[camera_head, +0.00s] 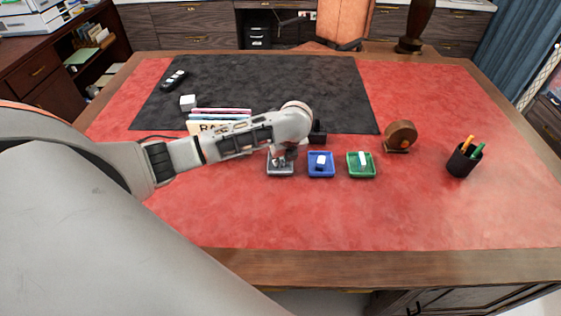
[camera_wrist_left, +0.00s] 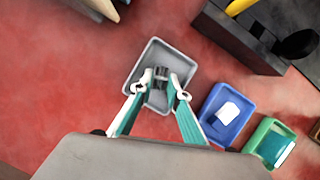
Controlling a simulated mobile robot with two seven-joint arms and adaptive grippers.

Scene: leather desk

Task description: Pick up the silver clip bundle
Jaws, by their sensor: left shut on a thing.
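The silver clip bundle (camera_wrist_left: 161,73) shows in the left wrist view as a small dark-silver piece over the grey tray (camera_wrist_left: 154,47). My left gripper (camera_wrist_left: 165,87) is shut on it, with one fingertip on each side. In the head view my left gripper (camera_head: 287,158) points down over the grey tray (camera_head: 281,173), and the bundle cannot be made out there. Whether the bundle touches the tray floor I cannot tell. My right gripper is not in view.
Books (camera_head: 212,126) lie behind my left arm. The red front area is clear.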

